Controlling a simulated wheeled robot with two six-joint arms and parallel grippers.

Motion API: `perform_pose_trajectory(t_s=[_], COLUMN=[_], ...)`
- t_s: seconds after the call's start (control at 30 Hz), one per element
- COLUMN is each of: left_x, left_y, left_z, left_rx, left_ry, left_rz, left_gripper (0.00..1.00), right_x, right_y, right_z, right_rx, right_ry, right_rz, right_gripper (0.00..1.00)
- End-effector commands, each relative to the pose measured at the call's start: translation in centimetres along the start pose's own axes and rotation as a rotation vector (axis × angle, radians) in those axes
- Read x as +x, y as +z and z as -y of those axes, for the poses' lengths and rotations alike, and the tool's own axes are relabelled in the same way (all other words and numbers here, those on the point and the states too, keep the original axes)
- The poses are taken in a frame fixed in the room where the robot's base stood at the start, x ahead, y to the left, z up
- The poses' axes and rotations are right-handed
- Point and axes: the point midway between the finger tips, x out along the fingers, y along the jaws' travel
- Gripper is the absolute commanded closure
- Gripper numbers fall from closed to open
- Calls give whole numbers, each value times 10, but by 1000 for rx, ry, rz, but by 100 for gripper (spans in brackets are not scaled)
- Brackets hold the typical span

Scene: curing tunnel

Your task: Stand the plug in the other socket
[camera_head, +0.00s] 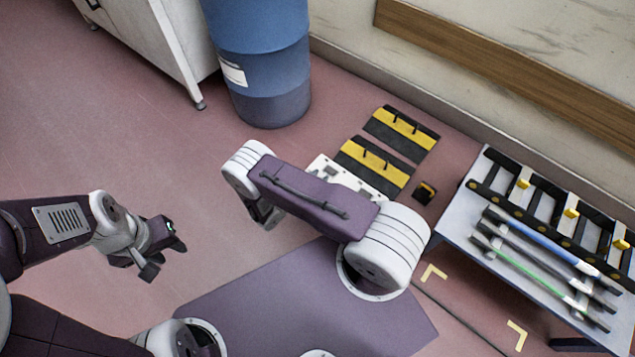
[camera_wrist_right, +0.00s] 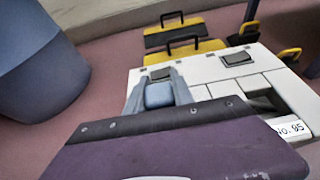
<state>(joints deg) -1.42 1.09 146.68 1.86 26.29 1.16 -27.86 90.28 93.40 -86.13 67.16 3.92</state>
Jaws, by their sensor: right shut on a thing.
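My left gripper (camera_head: 166,258) is open and empty over the bare floor in the head view. My right gripper (camera_head: 268,215) points down, left of the white panel (camera_head: 347,181), half hidden by its own arm. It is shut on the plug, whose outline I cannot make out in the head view. In the right wrist view a pale blue block (camera_wrist_right: 159,95) sits between grey sides in front of the white panel (camera_wrist_right: 198,70); I cannot tell whether it is the plug.
Black and yellow plates (camera_head: 376,165) with handles lie behind the panel. A blue drum (camera_head: 262,65) stands back left, beside a white cabinet (camera_head: 150,40). At right, a low table (camera_head: 460,222) holds a black rack (camera_head: 545,205) and several rods. Floor at left is clear.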

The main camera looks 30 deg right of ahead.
Motion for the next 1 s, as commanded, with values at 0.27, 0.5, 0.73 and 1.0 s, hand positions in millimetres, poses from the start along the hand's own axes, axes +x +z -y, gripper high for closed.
perform_pose_trajectory(t_s=[0.27, 0.5, 0.73, 1.0], left_x=[4, 5, 4, -20], left_y=[0, 0, 0, -2], left_z=[0, 0, 0, 0], left_rx=[0, 0, 0, 0], left_ry=[0, 0, 0, 0], left_rz=[0, 0, 0, 0], left_gripper=[64, 64, 64, 64], right_x=[2, 2, 2, -40], right_y=[-4, -6, -5, 2], right_z=[0, 0, 0, -2], right_rx=[1, 1, 1, 0], right_ry=[0, 0, 0, 7], right_rz=[1, 0, 0, 0], right_gripper=[100, 49, 49, 49])
